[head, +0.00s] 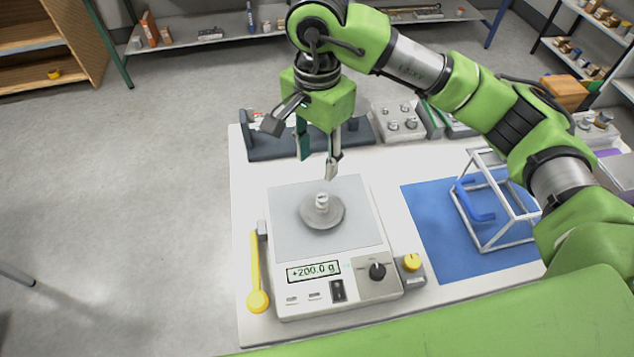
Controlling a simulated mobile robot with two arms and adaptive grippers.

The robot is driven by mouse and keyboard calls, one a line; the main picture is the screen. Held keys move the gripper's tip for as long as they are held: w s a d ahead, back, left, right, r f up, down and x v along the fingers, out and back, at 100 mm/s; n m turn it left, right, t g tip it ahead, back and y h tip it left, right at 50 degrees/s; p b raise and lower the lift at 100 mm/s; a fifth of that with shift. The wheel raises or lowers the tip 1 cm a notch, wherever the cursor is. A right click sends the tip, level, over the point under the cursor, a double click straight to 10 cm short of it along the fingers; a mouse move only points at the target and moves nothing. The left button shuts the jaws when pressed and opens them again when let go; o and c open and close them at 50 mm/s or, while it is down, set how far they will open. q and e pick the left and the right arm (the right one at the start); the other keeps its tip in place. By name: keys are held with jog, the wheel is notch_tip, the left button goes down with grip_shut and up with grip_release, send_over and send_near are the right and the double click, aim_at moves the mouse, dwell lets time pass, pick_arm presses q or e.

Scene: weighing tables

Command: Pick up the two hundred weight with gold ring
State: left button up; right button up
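A small pale metal weight (322,203) stands upright on the round pan (335,218) of a white scale (283,309). The scale's display reads +200.0 g. A gold ring on the weight is too small to make out. My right gripper (318,167) hangs from above, just behind and above the weight. My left gripper is out of view.
A yellow-handled tool (256,280) lies left of the scale, and a yellow knob (411,262) stands right. A white wire frame (484,249) sits on a blue mat (428,225). Behind is a block with several weights (384,132) and a dark rack (265,149).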

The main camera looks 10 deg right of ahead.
jog(key=f, duration=0.2)
jog(key=p, duration=0.3)
send_over(322, 197)
jog(key=a, duration=0.1)
notch_tip(322, 197, down, 6)
jog(key=shift+s, duration=0.15)
jog(key=shift+f, duration=0.25)
jog(key=f+p, duration=0.1)
jog(key=f, duration=0.1)
jog(key=d+f+p, duration=0.1)
jog(key=f, duration=0.1)
jog(key=shift+p, duration=0.35)
jog(key=shift+f, duration=0.6)
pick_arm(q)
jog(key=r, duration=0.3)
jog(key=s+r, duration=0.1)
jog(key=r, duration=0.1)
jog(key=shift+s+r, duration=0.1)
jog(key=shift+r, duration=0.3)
pick_arm(e)
jog(key=shift+r, duration=0.1)
grip_shut()
